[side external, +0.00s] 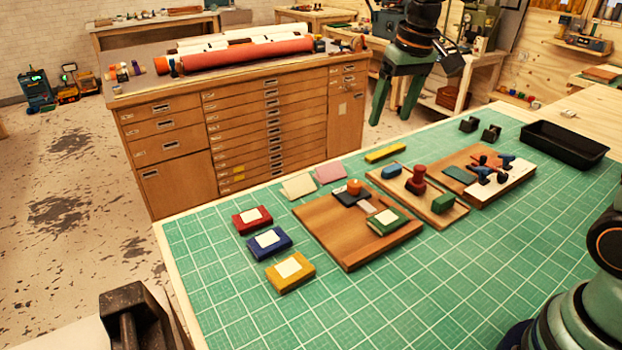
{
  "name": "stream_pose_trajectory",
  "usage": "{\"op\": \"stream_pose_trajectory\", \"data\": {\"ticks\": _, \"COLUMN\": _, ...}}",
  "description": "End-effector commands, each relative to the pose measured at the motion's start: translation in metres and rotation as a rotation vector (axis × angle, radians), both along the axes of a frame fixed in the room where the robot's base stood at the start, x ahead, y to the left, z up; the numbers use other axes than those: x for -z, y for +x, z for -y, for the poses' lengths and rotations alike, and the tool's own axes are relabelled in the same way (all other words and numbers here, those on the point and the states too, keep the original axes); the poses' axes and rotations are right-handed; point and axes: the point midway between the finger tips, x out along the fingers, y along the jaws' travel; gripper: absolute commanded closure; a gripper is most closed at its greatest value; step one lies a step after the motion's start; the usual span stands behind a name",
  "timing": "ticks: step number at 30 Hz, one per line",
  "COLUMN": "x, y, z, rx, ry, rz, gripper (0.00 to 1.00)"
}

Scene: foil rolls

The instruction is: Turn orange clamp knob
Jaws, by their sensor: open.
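The orange clamp knob (355,187) stands on a dark block at the back of a wooden board (345,244) on the green mat. A pale strip lies in front of the knob, and a green block with a pale label (388,221) sits on the same board. My gripper (391,119) points down with its two green fingers spread and nothing between them. In the picture it is above and to the right of the knob, clear of it and raised off the mat.
Red, blue and yellow labelled blocks (268,240) lie left of the board. A second board with a red knob (418,177) and a third with blue-handled parts (506,164) stand right. A black tray (562,149) is at far right. The front mat is clear.

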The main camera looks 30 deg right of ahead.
Motion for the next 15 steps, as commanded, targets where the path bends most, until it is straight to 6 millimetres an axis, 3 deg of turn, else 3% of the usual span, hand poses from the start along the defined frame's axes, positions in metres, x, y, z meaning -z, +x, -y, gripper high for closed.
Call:
{"op": "stream_pose_trajectory", "data": {"ticks": 3, "x": 0.018, "y": 0.029, "z": 0.003, "rx": 0.028, "ry": 0.006, "rz": -0.055, "gripper": 0.23}}
{"op": "stream_pose_trajectory", "data": {"ticks": 9, "x": 0.055, "y": 0.069, "z": 0.007, "rx": 0.072, "ry": 0.013, "rz": -0.141, "gripper": 0.23}}
{"op": "stream_pose_trajectory", "data": {"ticks": 15, "x": 0.09, "y": 0.093, "z": 0.011, "rx": 0.106, "ry": 0.016, "rz": -0.203, "gripper": 0.23}}
